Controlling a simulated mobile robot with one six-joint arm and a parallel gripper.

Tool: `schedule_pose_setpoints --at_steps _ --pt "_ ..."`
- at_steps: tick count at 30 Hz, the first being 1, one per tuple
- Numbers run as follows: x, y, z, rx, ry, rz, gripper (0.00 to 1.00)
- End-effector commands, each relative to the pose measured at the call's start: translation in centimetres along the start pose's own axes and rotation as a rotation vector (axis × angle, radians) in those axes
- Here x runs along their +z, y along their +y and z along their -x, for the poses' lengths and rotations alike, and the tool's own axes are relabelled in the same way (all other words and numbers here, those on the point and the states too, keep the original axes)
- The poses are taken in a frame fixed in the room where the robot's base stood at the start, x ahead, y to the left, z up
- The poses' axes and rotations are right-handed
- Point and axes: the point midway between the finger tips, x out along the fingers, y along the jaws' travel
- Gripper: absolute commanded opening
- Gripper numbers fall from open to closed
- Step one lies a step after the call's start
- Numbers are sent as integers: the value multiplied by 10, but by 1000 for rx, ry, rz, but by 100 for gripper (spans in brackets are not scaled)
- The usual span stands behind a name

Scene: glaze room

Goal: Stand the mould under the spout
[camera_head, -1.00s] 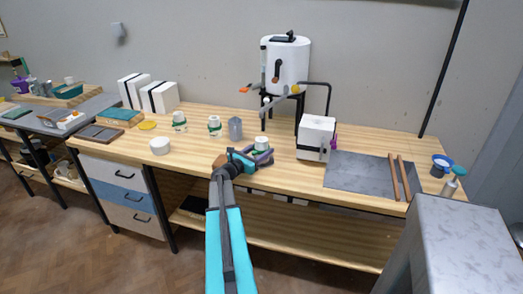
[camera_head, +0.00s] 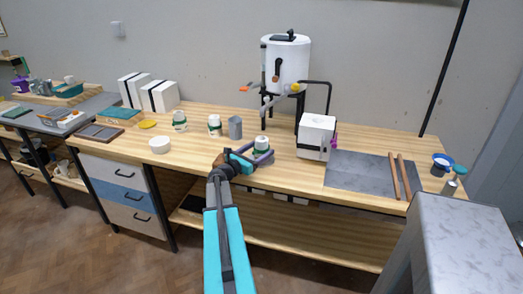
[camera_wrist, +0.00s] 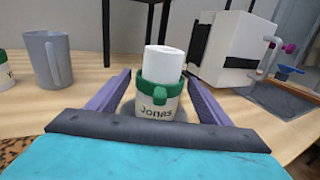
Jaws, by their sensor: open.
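A white block mould (camera_head: 312,137) with a dark band and a purple knob stands on the bench right of my gripper; it also shows in the wrist view (camera_wrist: 232,45). A black bent pipe (camera_head: 328,88) reaches over it from the white tank (camera_head: 286,62), which has a brown tap lever. Two more white blocks with black straps (camera_head: 160,97) stand at the back left. My gripper (camera_head: 258,157) is open, low over the bench. In the wrist view its fingers lie either side of a white jar with a green band, marked "Jonas" (camera_wrist: 157,98), with gaps showing.
A grey mug (camera_head: 235,127) stands just left of the jar. Two green-banded jars (camera_head: 214,125) and a white tub (camera_head: 159,145) are farther left. A grey slab (camera_head: 355,172) with two brown sticks (camera_head: 400,177) lies right of the mould.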

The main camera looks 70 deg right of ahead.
Motion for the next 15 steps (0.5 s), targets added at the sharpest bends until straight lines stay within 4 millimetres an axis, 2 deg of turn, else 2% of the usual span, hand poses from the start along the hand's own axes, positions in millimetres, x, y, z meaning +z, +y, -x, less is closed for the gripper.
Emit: schedule_pose_setpoints --at_steps 15 --pt "-1 -1 76 2 0 0 72"
